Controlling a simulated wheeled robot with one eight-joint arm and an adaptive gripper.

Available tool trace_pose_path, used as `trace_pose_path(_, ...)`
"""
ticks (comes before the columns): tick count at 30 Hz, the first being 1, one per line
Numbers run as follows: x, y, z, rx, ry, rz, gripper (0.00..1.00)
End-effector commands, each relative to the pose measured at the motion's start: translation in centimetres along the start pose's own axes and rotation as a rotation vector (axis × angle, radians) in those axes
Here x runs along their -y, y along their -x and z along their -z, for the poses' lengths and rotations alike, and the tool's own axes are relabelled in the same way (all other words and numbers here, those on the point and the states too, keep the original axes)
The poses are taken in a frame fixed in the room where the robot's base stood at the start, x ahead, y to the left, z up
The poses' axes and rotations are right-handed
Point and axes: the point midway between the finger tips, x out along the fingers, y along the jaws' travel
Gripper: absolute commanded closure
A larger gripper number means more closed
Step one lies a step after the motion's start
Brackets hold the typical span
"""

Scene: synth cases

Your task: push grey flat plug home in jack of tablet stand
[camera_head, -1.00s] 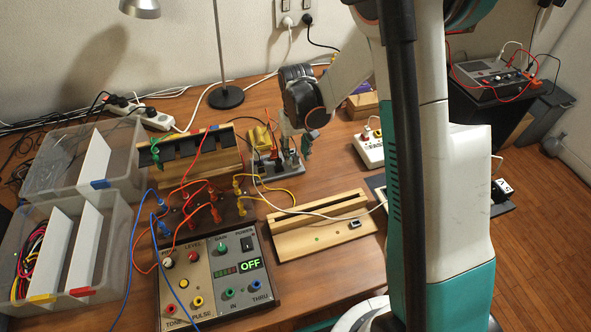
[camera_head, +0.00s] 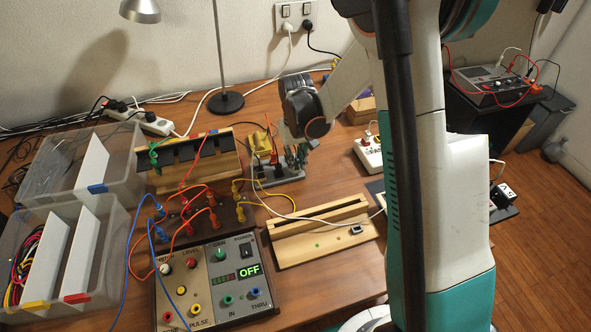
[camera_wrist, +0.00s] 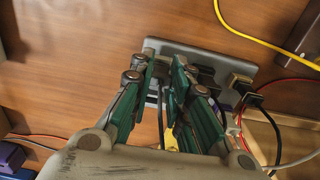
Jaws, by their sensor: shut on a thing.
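My gripper (camera_wrist: 167,74) is closed over the grey holder (camera_wrist: 201,55) in the wrist view, its green fingers near the holder's left end. The grey flat plug is mostly hidden between the fingers; a thin dark cord (camera_wrist: 160,120) runs down from there. In the head view my gripper (camera_head: 298,155) is low at the grey holder (camera_head: 268,183), behind the tablet stand. The tablet stand (camera_head: 290,252) is a pale wooden block with a long dark slot.
A control panel (camera_head: 212,285) reading OFF and patch leads lie left of the stand. Clear bins (camera_head: 120,255) stand far left.

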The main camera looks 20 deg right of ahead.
Motion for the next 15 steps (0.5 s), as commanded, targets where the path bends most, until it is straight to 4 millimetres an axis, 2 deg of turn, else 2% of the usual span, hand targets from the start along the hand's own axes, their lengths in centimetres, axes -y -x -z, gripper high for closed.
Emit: trace_pose_path(15, 0.0, 1.5, 0.0, 0.0, 0.0, 0.0, 1.0)
